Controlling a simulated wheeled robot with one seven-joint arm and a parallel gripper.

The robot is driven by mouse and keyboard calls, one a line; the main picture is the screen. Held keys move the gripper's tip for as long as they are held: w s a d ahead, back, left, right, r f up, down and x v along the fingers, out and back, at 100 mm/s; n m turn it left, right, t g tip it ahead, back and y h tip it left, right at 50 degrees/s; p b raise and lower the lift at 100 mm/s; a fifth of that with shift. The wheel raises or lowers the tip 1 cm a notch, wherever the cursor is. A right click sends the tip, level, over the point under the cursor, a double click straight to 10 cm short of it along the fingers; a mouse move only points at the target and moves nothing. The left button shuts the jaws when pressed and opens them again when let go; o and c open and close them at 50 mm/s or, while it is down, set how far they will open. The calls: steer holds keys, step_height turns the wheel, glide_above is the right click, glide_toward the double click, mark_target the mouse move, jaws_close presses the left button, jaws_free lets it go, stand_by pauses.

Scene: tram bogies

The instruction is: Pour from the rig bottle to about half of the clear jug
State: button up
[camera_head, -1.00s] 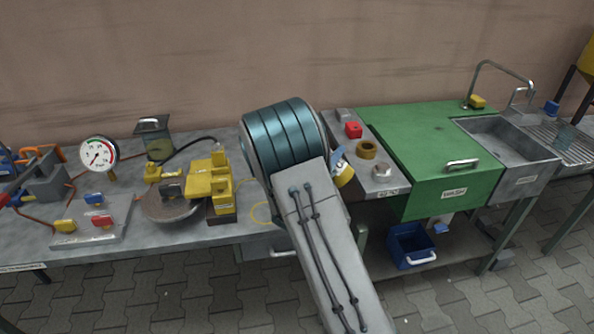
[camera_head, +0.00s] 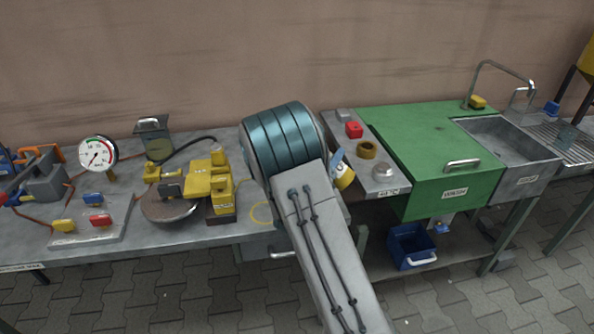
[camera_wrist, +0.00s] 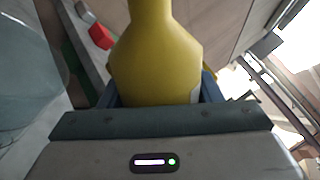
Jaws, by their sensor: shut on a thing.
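A yellow bottle (camera_wrist: 155,60) with a narrower neck fills the middle of the wrist view. My gripper (camera_wrist: 158,92) is shut on it, with a blue finger on each side. In the head view a small part of the yellow bottle (camera_head: 345,178) and a blue finger of my gripper (camera_head: 337,157) show past the right side of my arm. A large clear, rounded vessel (camera_wrist: 25,65), seemingly the jug, stands at the left edge of the wrist view, apart from the bottle there. My arm hides the jug in the head view. Its liquid level cannot be told.
A green-topped wash unit (camera_head: 425,140) and a sink (camera_head: 510,145) stand right of my arm. Yellow fixtures (camera_head: 205,180) and a dial gauge (camera_head: 98,154) occupy the bench at left.

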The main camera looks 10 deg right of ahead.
steer(key=shift+d+f+n+b, duration=0.1)
steer(key=shift+f+n+b, duration=0.5)
steer(key=shift+f, duration=0.25)
stand_by(0.5)
steer(key=shift+s+d+f+n+t+y, duration=0.1)
steer(key=shift+n+t+y, duration=0.1)
steer(key=shift+n, duration=0.35)
steer(key=shift+s+n+t+y, duration=0.1)
steer(key=shift+n+t+y, duration=0.1)
steer(key=shift+n, duration=0.35)
stand_by(1.2)
steer(key=shift+w+r+p, duration=0.1)
steer(key=shift+r+p, duration=0.1)
steer(key=shift+p, duration=0.2)
steer(key=shift+w+a+r+n+p, duration=0.15)
steer(key=shift+a+r+n+p, duration=0.1)
steer(key=shift+r+n+p, duration=0.65)
stand_by(0.5)
steer(key=shift+f, duration=0.35)
